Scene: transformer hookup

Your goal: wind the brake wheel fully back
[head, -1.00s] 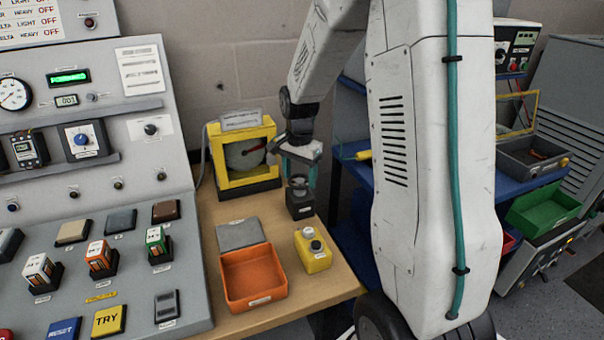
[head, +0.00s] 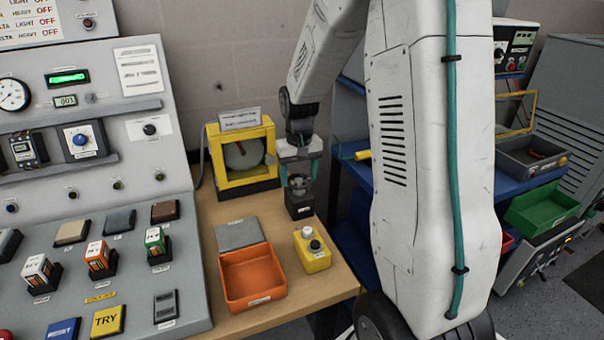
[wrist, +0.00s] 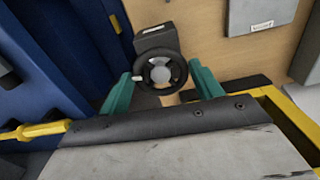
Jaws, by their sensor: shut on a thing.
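The brake wheel (wrist: 161,72) is a dark round handwheel with a pale hub, mounted on a black box (wrist: 156,37) on the wooden bench. In the head view, the wheel (head: 299,184) sits on top of the box (head: 299,206). My gripper (head: 300,176) points down at the wheel with a teal finger on each side. In the wrist view, the fingers of my gripper (wrist: 162,84) flank the wheel's rim, and the gripper is shut on it. The fingertips' contact with the rim is small in view.
The control panel (head: 100,200) lies left, and blue shelving (head: 352,190) is close on the right.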

